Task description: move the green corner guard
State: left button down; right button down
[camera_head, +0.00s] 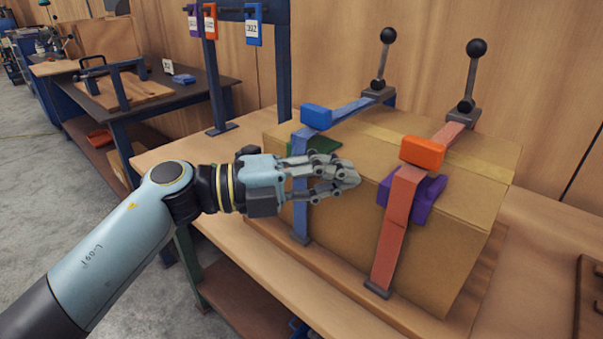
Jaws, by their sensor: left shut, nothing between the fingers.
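The green corner guard (318,145) sits on the top edge of a cardboard box (440,245), under the blue strap (301,206). My left gripper (352,175) is shut and empty. In the picture it crosses in front of the blue strap and covers the guard's lower part. I cannot tell whether its fingers touch the strap or the box. A purple corner guard (428,203) sits on the same box edge under the red strap (389,240). My right gripper is not in view.
A blue buckle (316,117) and an orange buckle (422,152) sit on the straps. A blue frame with hanging tags (253,25) rises at the back left. A dark plate lies at the right edge.

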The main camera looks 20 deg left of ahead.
aim_at(299, 149)
pick_arm(q)
jog(key=a, duration=0.1)
jog(key=w+a, duration=0.1)
jog(key=a, duration=0.1)
jog(key=shift+w+a, duration=0.25)
jog(key=shift+a, duration=0.05)
jog(key=a, duration=0.2)
jog(key=w+a+b, duration=0.1)
jog(key=a, duration=0.1)
jog(key=w+a+b, duration=0.1)
jog(key=a, duration=0.1)
jog(key=shift+f, duration=0.15)
jog(key=shift+w+a, duration=0.2)
jog(key=shift+a, duration=0.2)
